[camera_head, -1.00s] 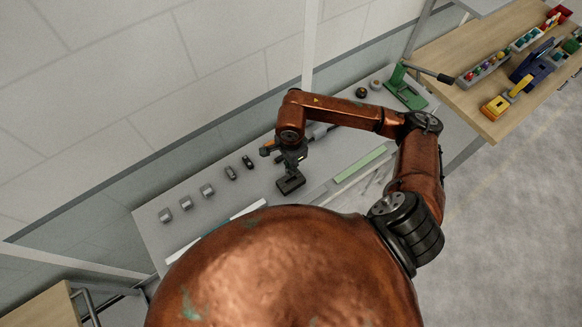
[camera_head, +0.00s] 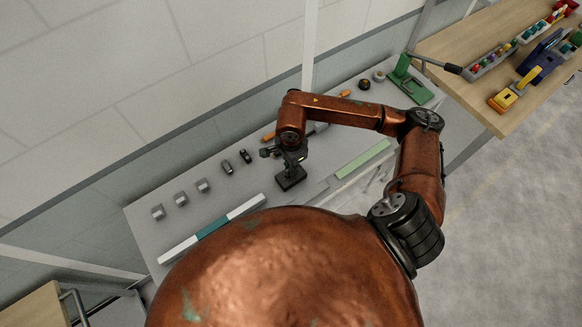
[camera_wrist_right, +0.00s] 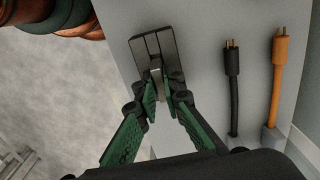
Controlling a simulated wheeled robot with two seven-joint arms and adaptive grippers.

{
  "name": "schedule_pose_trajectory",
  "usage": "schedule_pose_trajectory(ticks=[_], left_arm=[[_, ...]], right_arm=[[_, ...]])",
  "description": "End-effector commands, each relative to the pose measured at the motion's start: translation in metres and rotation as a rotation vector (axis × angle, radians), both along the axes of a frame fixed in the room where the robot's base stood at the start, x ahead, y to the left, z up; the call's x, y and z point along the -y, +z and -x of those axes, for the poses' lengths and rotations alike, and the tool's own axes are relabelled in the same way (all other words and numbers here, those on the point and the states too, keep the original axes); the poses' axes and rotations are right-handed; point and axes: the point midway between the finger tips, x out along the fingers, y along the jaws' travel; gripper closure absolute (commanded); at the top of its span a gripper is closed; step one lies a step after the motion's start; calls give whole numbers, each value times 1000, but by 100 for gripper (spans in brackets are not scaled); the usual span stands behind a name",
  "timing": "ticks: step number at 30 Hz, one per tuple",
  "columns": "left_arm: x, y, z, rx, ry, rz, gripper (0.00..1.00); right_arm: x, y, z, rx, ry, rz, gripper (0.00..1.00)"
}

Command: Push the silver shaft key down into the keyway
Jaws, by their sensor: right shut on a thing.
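My right gripper (camera_head: 293,163) hangs over a dark grey block (camera_head: 291,180) on the bench. In the right wrist view its fingertips (camera_wrist_right: 167,90) are shut on a small pale silver piece, the shaft key (camera_wrist_right: 155,76), which the fingers mostly cover. The block (camera_wrist_right: 152,45) shows a dark groove along its top, the keyway (camera_wrist_right: 153,44). The key lies in line with the groove at its near end; I cannot tell how deep it sits. My left gripper is not in view.
Several small grey and black parts (camera_head: 203,185) stand in a row left of the block. A long white and teal bar (camera_head: 212,228) lies in front. A green press (camera_head: 408,88) is at the far right.

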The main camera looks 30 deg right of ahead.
Motion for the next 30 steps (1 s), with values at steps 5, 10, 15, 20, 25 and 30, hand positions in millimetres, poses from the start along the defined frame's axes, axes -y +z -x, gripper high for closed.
schedule_pose_trajectory(ticks=[5, 10, 15, 20, 25, 30], left_arm=[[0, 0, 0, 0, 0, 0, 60], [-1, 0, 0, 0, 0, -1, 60], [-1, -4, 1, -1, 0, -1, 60], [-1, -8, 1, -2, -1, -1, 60], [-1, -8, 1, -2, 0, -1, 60], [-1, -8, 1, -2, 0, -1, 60]], right_arm=[[0, 0, 0, 1, 0, 0, 100], [0, 0, 0, 1, 0, 0, 100], [0, -1, 0, 1, 0, 1, 100], [0, -1, 0, 1, 1, 1, 100], [0, 0, 0, 0, 0, 0, 100], [-1, 0, 0, 0, 0, 0, 100]])
